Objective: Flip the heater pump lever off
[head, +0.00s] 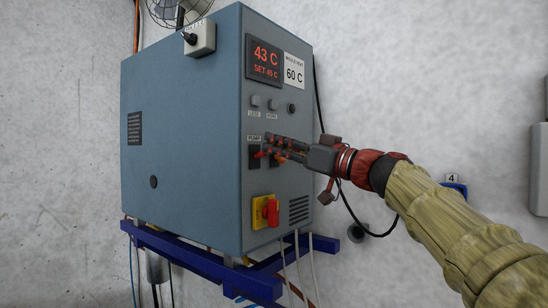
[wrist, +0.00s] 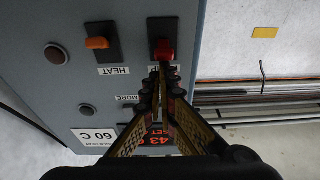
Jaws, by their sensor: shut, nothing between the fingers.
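The heater is a blue-grey box (head: 185,130) on the wall. Its red pump lever (head: 261,155) sits on a black plate under the PUMP label in the head view. In the wrist view, turned upside down, the red lever (wrist: 163,49) shows just beyond my fingertips. My gripper (head: 270,147) is shut and empty in front of the panel, beside the lever on its label side. In the wrist view my gripper (wrist: 160,73) partly covers the PUMP label. I cannot tell whether the fingertips touch the lever. The orange HEAT lever (wrist: 97,43) is beside it.
A red rotary switch on a yellow plate (head: 266,211) is below the levers. A temperature display (head: 265,62) reads 43 C, set 45 C, beside a 60 C sign (head: 294,72). A blue frame (head: 200,262) and cables are underneath.

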